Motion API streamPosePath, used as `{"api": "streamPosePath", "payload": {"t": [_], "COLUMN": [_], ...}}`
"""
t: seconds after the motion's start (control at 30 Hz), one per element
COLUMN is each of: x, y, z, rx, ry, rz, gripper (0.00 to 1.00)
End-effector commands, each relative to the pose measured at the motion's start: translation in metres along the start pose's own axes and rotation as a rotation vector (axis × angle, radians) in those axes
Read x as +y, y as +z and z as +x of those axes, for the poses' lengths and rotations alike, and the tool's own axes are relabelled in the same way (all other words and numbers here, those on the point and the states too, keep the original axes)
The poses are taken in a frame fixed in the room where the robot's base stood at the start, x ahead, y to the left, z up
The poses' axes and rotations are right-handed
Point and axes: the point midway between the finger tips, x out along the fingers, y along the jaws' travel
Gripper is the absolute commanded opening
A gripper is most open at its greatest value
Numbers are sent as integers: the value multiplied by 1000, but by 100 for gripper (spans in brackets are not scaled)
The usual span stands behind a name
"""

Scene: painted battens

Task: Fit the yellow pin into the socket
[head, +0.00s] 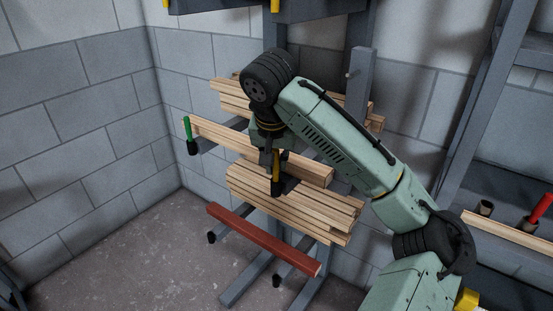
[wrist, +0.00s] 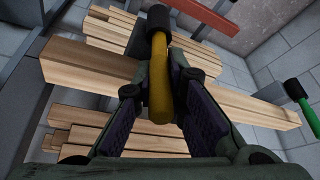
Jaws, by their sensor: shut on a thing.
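The yellow pin (head: 276,167) is held upright by my gripper (head: 270,154) in front of the rack of battens. In the wrist view the pin (wrist: 160,85) runs between the two fingers of my gripper (wrist: 157,98), which are shut on it. The pin's far end meets a black socket (wrist: 160,18), which also shows in the head view (head: 277,188) at the end of a rack arm. The pin looks in line with the socket. How deep the tip sits inside cannot be told, because the socket's wall hides it.
Pale battens (head: 290,203) lie stacked on the rack arms close around the gripper. A dark red batten (head: 262,238) lies below. A green pin (head: 187,128) stands in a socket at the left. A red pin (head: 541,207) and an open socket (head: 485,208) are at the right.

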Motion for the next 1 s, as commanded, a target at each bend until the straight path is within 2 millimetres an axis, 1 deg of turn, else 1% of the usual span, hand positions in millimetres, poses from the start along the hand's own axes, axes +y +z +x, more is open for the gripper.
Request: {"api": "streamPosePath", "payload": {"t": [0.33, 0.37, 0.7, 1.0], "x": [0, 0, 0, 0], "y": [4, 3, 3, 3], "z": [9, 8, 8, 7], "rx": [1, 1, 1, 1], "ry": [0, 0, 0, 0], "rz": [0, 0, 0, 0], "gripper": [0, 13, 35, 35]}}
